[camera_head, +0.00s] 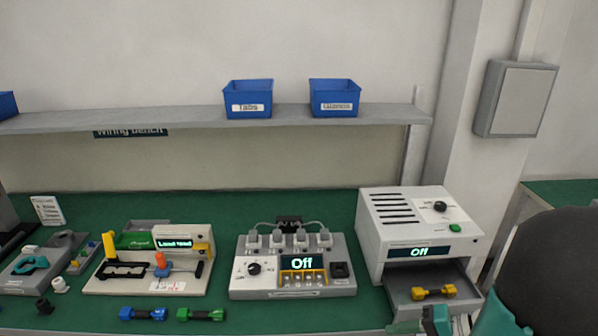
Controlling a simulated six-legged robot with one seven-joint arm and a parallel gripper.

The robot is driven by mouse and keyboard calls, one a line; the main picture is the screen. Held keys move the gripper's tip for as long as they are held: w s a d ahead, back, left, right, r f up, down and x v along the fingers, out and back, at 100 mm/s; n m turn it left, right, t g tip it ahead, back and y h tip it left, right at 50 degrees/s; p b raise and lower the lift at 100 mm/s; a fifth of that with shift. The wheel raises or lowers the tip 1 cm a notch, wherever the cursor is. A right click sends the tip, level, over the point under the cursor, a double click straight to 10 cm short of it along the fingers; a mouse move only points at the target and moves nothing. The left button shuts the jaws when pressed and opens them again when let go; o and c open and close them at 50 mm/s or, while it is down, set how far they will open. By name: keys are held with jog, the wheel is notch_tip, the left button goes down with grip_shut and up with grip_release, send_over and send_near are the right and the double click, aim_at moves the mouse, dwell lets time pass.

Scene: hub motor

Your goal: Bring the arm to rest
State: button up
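My arm (545,275), dark with teal parts, rises at the bottom right corner in front of the right end of the bench. Smaller teal parts (440,320) at the bottom edge, below the oven-like box, seem to belong to my arm or gripper. They are cut off by the frame, and no clear pair of fingertips shows. I cannot tell whether the gripper is open or shut, or whether it holds anything.
A white machine (420,225) reading "Off" has an open drawer (398,290) holding a yellow part (433,293), close to my arm. A grey power unit (292,265), a fixture (150,262), and blue (143,314) and green (200,314) parts lie left. Blue bins (248,98) stand on the shelf.

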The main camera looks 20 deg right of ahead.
jog(key=a+r+n+h, duration=0.4)
jog(key=a+r, duration=0.3)
jog(key=a, duration=0.2)
jog(key=a+r+n+g+h, duration=0.1)
jog(key=a+r+n+h, duration=0.4)
jog(key=a+r, duration=0.2)
jog(key=shift+w+a+n+g, duration=0.2)
jog(key=shift+a+n+g, duration=0.1)
jog(key=shift+a, duration=0.9)
jog(key=shift+d, duration=0.15)
